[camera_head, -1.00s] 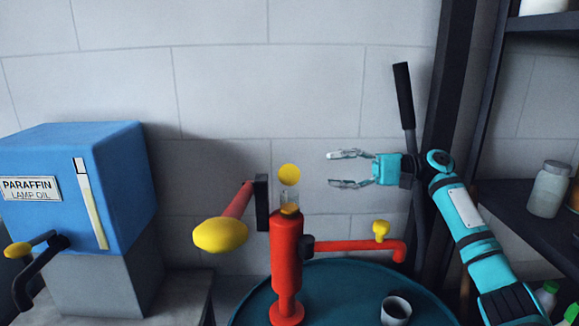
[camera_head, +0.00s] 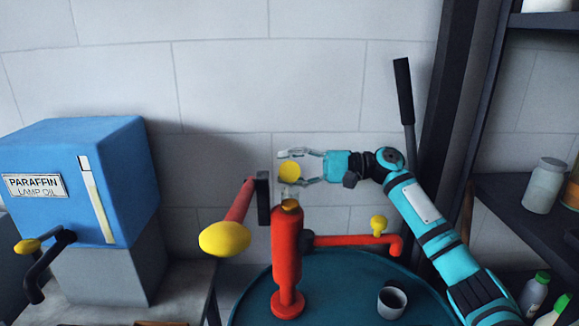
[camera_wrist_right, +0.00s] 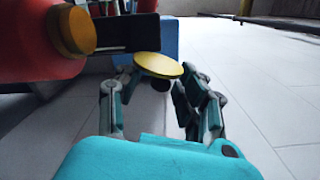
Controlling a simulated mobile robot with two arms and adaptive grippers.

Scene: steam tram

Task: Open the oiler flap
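A red oiler (camera_head: 287,250) stands on a dark round table, with a small clear glass part at its top. The round yellow flap (camera_head: 293,172) sits above that glass, standing up in the head view. My right gripper (camera_head: 288,168) reaches in from the right, its fingers apart above and below the flap. In the right wrist view the yellow flap (camera_wrist_right: 158,66) lies between the open fingertips of my right gripper (camera_wrist_right: 160,82). Whether a finger touches it I cannot tell. My left gripper is not in view.
A red crank with a yellow knob (camera_head: 224,239) juts out left of the oiler. A red spout with a yellow tap (camera_head: 378,224) points right. A cup (camera_head: 392,301) stands on the round table (camera_head: 335,278). A blue paraffin tank (camera_head: 120,180) is at left, shelves at right.

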